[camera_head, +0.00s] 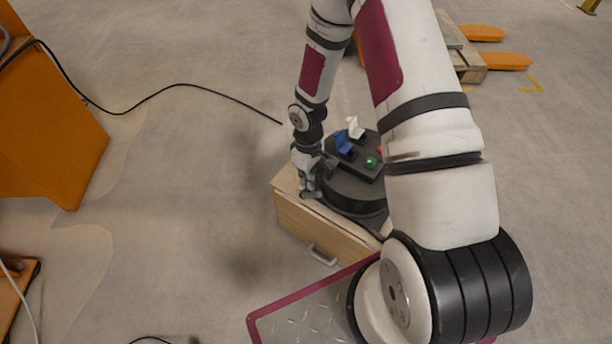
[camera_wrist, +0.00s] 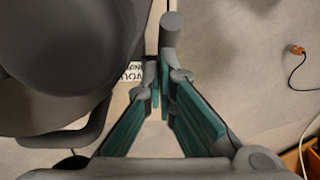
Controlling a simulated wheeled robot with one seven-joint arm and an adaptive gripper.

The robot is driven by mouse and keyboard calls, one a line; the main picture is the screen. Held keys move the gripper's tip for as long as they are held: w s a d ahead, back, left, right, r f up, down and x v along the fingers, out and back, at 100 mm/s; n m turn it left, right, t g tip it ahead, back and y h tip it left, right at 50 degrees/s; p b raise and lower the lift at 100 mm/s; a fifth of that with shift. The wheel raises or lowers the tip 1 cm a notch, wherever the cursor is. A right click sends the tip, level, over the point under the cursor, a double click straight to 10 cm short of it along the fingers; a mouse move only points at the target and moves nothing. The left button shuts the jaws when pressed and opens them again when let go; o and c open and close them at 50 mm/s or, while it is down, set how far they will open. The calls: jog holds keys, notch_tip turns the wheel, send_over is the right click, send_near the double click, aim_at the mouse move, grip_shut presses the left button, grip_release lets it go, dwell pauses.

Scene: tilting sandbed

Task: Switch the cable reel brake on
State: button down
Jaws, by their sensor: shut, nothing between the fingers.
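A dark panel (camera_head: 359,163) sits on a round black device (camera_head: 350,190) in the head view. It carries a blue switch (camera_head: 344,144), a white switch (camera_head: 354,128), a green button (camera_head: 371,163) and a red button (camera_head: 379,150), partly behind my arm. I cannot tell which control is the cable reel brake; no label on it is readable. My gripper (camera_head: 310,191) points down just left of the round device, apart from the switches. In the wrist view my gripper (camera_wrist: 164,92) has its teal-padded fingers together, with nothing between them. A large dark rounded shape (camera_wrist: 60,50) fills the upper left.
The device stands on a wooden cabinet (camera_head: 318,232) with a drawer handle (camera_head: 323,256). A pallet (camera_head: 465,50) with orange forks (camera_head: 505,60) is behind.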

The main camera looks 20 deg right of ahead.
jog(key=shift+s+d+f, duration=0.25)
jog(key=shift+s, duration=0.3)
jog(key=shift+s+d+f, duration=0.2)
jog(key=shift+s+f, duration=0.05)
jog(key=shift+s, duration=0.25)
jog(key=shift+w+a+r, duration=0.1)
jog(key=shift+w+a, duration=0.25)
jog(key=shift+w, duration=0.3)
notch_tip(320, 180, up, 13)
jog(key=w+p, duration=0.2)
jog(key=p, duration=0.4)
jog(key=shift+d, duration=0.25)
jog(key=shift+w, duration=0.1)
